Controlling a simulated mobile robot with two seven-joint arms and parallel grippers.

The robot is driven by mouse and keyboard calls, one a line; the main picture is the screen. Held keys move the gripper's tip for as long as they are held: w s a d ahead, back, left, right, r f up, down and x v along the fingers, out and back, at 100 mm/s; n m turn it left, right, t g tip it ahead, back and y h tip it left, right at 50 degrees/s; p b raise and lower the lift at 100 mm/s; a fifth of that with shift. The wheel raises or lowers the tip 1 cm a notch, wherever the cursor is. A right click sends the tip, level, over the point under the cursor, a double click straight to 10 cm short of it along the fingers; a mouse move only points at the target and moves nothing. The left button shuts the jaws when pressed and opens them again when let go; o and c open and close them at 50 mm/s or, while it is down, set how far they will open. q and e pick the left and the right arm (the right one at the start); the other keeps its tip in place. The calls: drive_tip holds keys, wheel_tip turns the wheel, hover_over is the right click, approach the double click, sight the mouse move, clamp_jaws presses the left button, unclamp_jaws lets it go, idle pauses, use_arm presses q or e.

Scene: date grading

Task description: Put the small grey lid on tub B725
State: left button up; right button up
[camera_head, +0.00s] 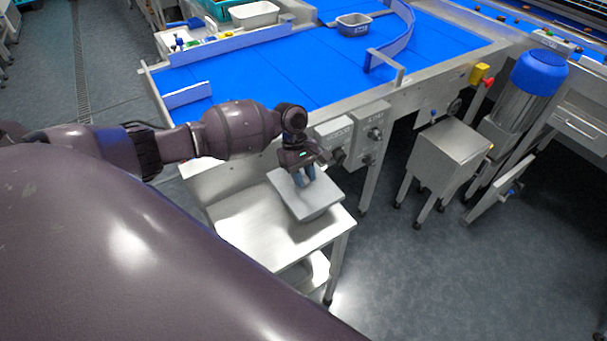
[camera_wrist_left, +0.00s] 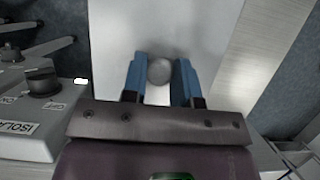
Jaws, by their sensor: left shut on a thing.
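The grey lid (camera_head: 294,199) is a flat, light grey rectangular plate above the steel side table. My left gripper (camera_head: 305,178) points down at it, with blue fingers shut on the lid's round knob. In the left wrist view, the knob (camera_wrist_left: 160,70) sits between the two blue fingertips (camera_wrist_left: 160,80), and the lid (camera_wrist_left: 115,45) spreads out behind it. Under the lid's front edge a grey form shows; I cannot tell whether it is a tub or shadow. A grey tub (camera_head: 342,27) with an unreadable label stands on the blue belt at the back. My right gripper is not in view.
The steel side table (camera_head: 240,225) has bare top around the lid. Control boxes with knobs (camera_head: 335,134) stand just behind the gripper. The blue belt (camera_head: 270,75) has guide rails. A steel box on legs (camera_head: 448,158) stands to the right. A white bin (camera_head: 254,18) is at the back.

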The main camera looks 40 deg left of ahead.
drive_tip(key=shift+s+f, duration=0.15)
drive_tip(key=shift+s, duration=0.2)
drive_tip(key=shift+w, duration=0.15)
use_arm(q)
drive_tip(key=shift+p, duration=0.3)
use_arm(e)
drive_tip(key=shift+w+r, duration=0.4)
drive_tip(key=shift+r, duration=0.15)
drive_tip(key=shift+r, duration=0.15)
use_arm(q)
drive_tip(key=shift+f, duration=0.1)
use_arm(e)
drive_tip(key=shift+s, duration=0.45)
use_arm(q)
drive_tip(key=shift+f, duration=0.15)
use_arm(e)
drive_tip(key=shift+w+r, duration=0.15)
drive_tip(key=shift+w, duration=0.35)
use_arm(q)
drive_tip(key=shift+f, duration=0.15)
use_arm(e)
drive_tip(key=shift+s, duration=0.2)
